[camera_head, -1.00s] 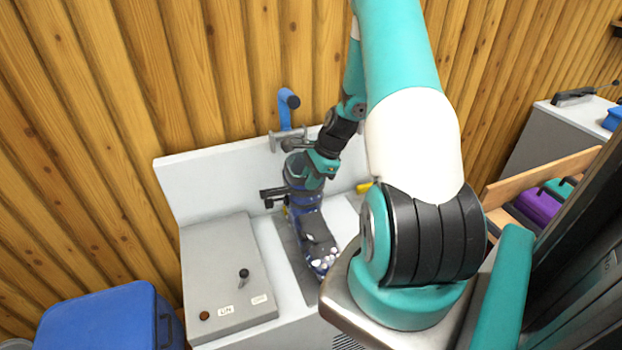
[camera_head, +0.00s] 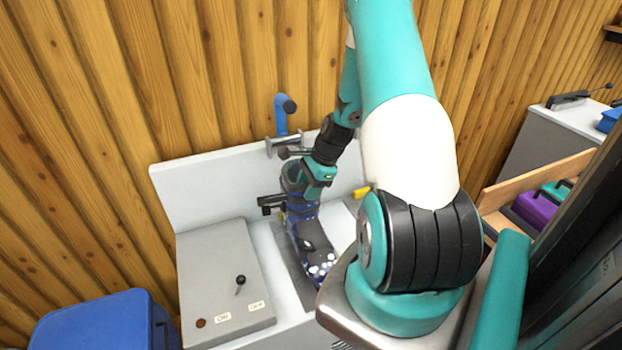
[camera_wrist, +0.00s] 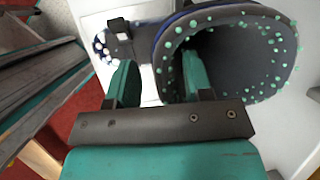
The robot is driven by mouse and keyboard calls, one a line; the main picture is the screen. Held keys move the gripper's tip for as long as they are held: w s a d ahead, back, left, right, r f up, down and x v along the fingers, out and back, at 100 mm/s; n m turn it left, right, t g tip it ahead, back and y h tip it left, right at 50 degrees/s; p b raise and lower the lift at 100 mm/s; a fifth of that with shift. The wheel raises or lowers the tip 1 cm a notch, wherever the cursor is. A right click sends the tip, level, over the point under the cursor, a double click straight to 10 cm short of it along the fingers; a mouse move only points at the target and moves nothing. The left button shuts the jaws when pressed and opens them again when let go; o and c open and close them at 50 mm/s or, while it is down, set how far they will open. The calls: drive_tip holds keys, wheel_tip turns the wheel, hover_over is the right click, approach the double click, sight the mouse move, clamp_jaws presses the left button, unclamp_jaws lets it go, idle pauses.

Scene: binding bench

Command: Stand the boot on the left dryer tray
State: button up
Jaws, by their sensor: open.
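The dark blue boot (camera_head: 305,228) stands upright on a dark grey tray strip (camera_head: 289,258) in the white bench, with its pale-dotted toe toward the front. In the wrist view its wide round opening (camera_wrist: 240,45), with green dots, fills the upper right. My gripper (camera_wrist: 158,64) is open at the boot's top. One finger appears to be inside the opening and the other outside, with the boot's wall between them. Touch cannot be told. In the head view my gripper (camera_head: 302,182) is partly hidden at the boot top.
A grey control box (camera_head: 222,285) with a black lever lies left of the boot. A blue pipe (camera_head: 283,115) and a dark bracket (camera_head: 272,203) stand behind and beside it. A blue bin (camera_head: 100,325) is at lower left. My arm hides the bench's right part.

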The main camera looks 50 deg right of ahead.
drive_tip(key=b+v, duration=0.2)
drive_tip(key=v, duration=1.5)
drive_tip(key=shift+r+b, duration=0.25)
drive_tip(key=shift+b, duration=0.05)
drive_tip(key=shift+s, duration=0.15)
